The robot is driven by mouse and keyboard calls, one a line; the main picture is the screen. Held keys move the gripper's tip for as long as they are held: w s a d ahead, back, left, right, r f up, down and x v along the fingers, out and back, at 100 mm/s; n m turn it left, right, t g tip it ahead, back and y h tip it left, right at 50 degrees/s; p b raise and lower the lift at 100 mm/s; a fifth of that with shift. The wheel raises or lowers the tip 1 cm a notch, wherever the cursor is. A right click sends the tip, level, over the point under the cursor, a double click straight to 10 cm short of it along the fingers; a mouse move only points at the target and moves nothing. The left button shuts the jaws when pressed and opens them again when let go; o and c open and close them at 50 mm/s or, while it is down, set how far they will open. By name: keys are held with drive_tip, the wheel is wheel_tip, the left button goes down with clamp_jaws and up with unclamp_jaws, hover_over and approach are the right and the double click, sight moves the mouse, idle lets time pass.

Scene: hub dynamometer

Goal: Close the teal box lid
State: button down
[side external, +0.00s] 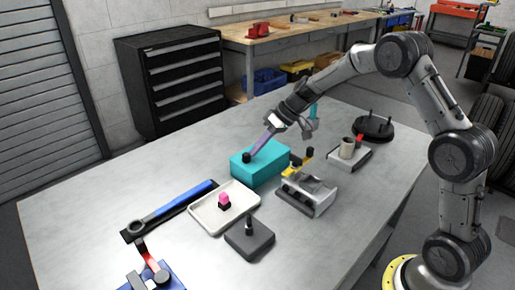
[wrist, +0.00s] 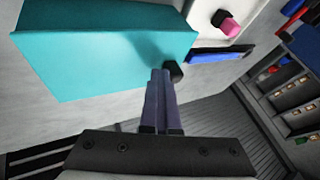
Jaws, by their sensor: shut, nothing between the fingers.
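The teal box (side external: 262,172) stands near the middle of the table, and its top looks flat and level in the side view. I cannot make out a gap or seam under the lid. In the wrist view a broad teal surface (wrist: 95,62) fills the upper left. A black knob (wrist: 173,71) sits at its edge; it also shows in the side view (side external: 247,157). My gripper (wrist: 162,73) has its purple fingers shut together and empty, with the tips right beside the knob. In the side view my gripper (side external: 251,153) reaches down over the box; contact is unclear.
A white tray (side external: 238,228) with a pink-topped piece (side external: 224,198) lies in front of the box. A grey fixture (side external: 306,194) and a dark block (side external: 249,238) stand nearby. A blue-handled wrench (side external: 172,209) lies left. A small teal piece (side external: 314,108) shows behind my wrist.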

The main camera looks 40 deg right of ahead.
sight(268, 153)
drive_tip(key=d, duration=0.2)
drive_tip(key=d+r, duration=0.1)
drive_tip(key=d, duration=0.1)
drive_tip(key=shift+s+d, duration=0.2)
drive_tip(key=shift+d, duration=0.1)
drive_tip(key=v, duration=0.8)
drive_tip(key=s+a+r+n, duration=0.25)
drive_tip(key=a+r, duration=0.35)
drive_tip(key=r, duration=0.3)
drive_tip(key=s+a+r+h, duration=0.1)
drive_tip(key=s+a+r, duration=0.15)
drive_tip(key=s, duration=0.25)
drive_tip(key=s+a+r, duration=0.2)
drive_tip(key=s+a, duration=0.2)
drive_tip(key=s, duration=0.2)
drive_tip(key=s+a+t+h, duration=0.1)
drive_tip(key=s+a+h, duration=0.1)
drive_tip(key=s, duration=0.9)
drive_tip(key=s+d+f+m+h, duration=0.2)
drive_tip(key=s+d+f+m, duration=0.1)
drive_tip(key=s+f, duration=0.5)
drive_tip(key=shift+s+d+f+m+h, duration=0.25)
drive_tip(key=shift+s+d+m+h, duration=0.1)
drive_tip(key=shift+d+h, duration=0.1)
